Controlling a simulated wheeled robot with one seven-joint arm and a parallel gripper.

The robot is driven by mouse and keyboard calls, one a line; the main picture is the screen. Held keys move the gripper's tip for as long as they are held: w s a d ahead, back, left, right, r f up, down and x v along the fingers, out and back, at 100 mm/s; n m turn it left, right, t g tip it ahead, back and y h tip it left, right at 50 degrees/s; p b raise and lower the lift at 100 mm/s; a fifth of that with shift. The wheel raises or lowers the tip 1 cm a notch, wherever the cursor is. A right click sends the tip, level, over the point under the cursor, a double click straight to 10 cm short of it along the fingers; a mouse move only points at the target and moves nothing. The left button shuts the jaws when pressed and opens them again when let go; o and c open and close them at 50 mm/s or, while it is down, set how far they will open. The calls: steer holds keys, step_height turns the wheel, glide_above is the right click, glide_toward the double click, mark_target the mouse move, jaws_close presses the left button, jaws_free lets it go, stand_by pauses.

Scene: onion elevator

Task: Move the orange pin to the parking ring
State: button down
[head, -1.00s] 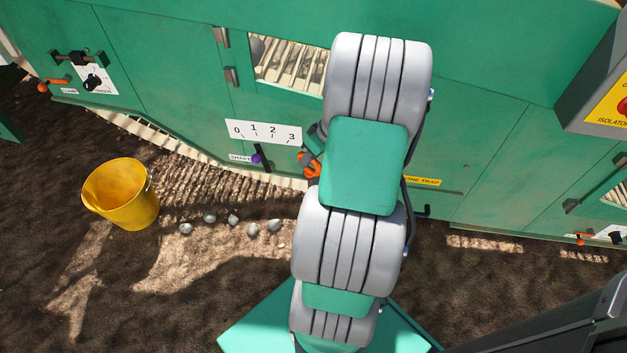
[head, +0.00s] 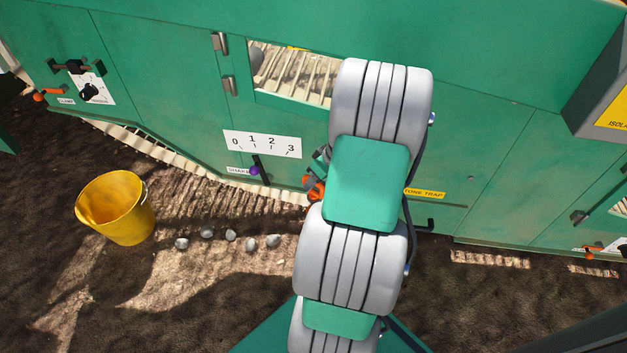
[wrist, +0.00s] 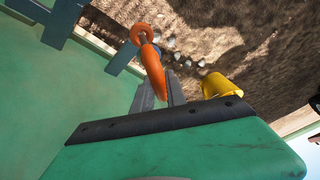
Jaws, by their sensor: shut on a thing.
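The orange pin (wrist: 150,62) is in the wrist view, with a round ring-like head at its upper end. My gripper (wrist: 160,92) is shut on the pin's lower part, and the pin sticks out beyond the two grey fingers. In the head view, an orange part (head: 314,189) shows just left of my arm, close to the green machine wall. My arm hides most of the gripper there. I cannot make out the parking ring in either view.
The green machine (head: 160,60) fills the back. A 0–3 scale plate (head: 262,144) and a purple-knobbed lever (head: 257,170) are left of my arm. A yellow bucket (head: 118,208) and several stones (head: 230,235) lie on the soil. Open ground is at the lower left.

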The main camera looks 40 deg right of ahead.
mark_target(316, 191)
steer(key=shift+f+b, duration=2)
steer(key=shift+f, duration=1)
steer(key=c, duration=1.3)
jaws_free()
steer(key=p+v, duration=0.3)
steer(key=v, duration=0.4)
steer(key=shift+s+d+r, duration=0.1)
steer(key=shift+r, duration=0.3)
